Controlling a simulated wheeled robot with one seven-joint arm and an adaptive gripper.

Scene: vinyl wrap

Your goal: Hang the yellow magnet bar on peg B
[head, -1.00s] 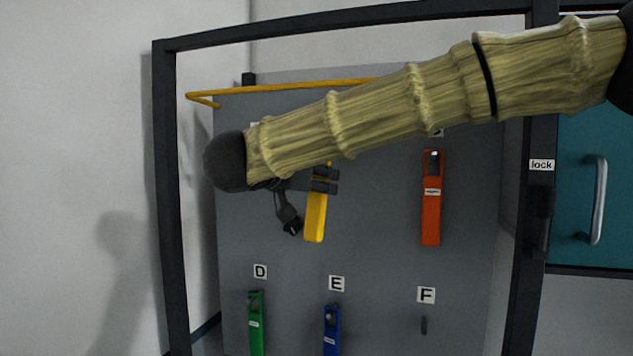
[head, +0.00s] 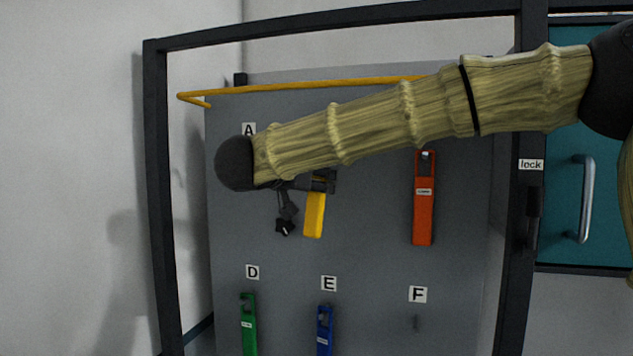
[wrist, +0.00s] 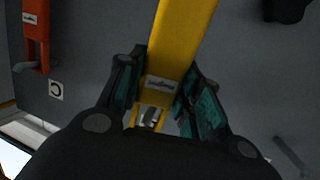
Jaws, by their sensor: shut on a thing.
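The yellow magnet bar (head: 314,216) is upright in front of the grey board, its upper part hidden by my gripper and arm in the head view. My gripper (head: 326,181) is shut on it. In the wrist view, the yellow bar (wrist: 180,45) lies between both fingers (wrist: 160,95), near its slotted end. Something metallic shows through that slot; I cannot tell if it is peg B. Peg B and its label are hidden behind my arm in the head view.
An orange bar (head: 423,200) hangs right of the yellow one. A dark frame (head: 160,200) and a yellow rail (head: 300,87) stand before the board.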

